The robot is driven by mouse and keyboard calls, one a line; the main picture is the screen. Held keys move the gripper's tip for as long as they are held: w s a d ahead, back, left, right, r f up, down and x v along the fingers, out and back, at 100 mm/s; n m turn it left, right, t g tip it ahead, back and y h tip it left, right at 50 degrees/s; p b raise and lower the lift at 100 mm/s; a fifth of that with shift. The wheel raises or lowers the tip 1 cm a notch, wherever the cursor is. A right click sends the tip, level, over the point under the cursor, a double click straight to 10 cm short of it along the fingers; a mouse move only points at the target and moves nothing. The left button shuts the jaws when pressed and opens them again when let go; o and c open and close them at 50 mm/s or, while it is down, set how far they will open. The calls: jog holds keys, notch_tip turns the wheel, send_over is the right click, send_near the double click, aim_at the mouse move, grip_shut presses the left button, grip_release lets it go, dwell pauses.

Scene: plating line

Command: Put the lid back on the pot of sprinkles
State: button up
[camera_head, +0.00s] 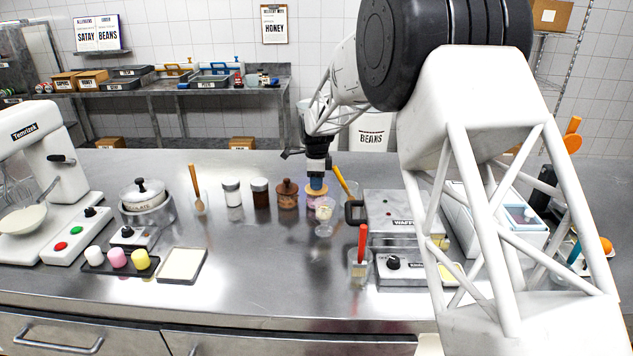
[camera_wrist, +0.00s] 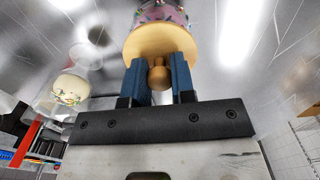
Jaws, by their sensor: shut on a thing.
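My gripper (camera_head: 316,186) is over the back middle of the counter, pointing down. In the wrist view its two blue fingers (camera_wrist: 160,78) are shut on the round knob (camera_wrist: 158,76) of a pale wooden lid (camera_wrist: 160,38). The pot of sprinkles (camera_wrist: 166,13), pinkish-purple with coloured specks, shows right behind the lid. In the head view the lid (camera_head: 317,193) is at the pot's top, and a glass partly hides the pot (camera_head: 311,205). I cannot tell whether the lid is fully seated or slightly above the rim.
A glass dessert cup with a pale scoop (camera_head: 325,211) stands just in front of the pot. A brown lidded pot (camera_head: 287,194) and two jars (camera_head: 260,193) stand to the left. The waffle maker (camera_head: 395,215) is close on the right. The counter's front middle is clear.

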dwell(0.4)
jog(key=o, duration=1.5)
jog(key=shift+c, duration=0.2)
jog(key=shift+r, duration=0.15)
jog(key=shift+r, duration=3.3)
grip_shut()
jog(key=shift+f, duration=2.2)
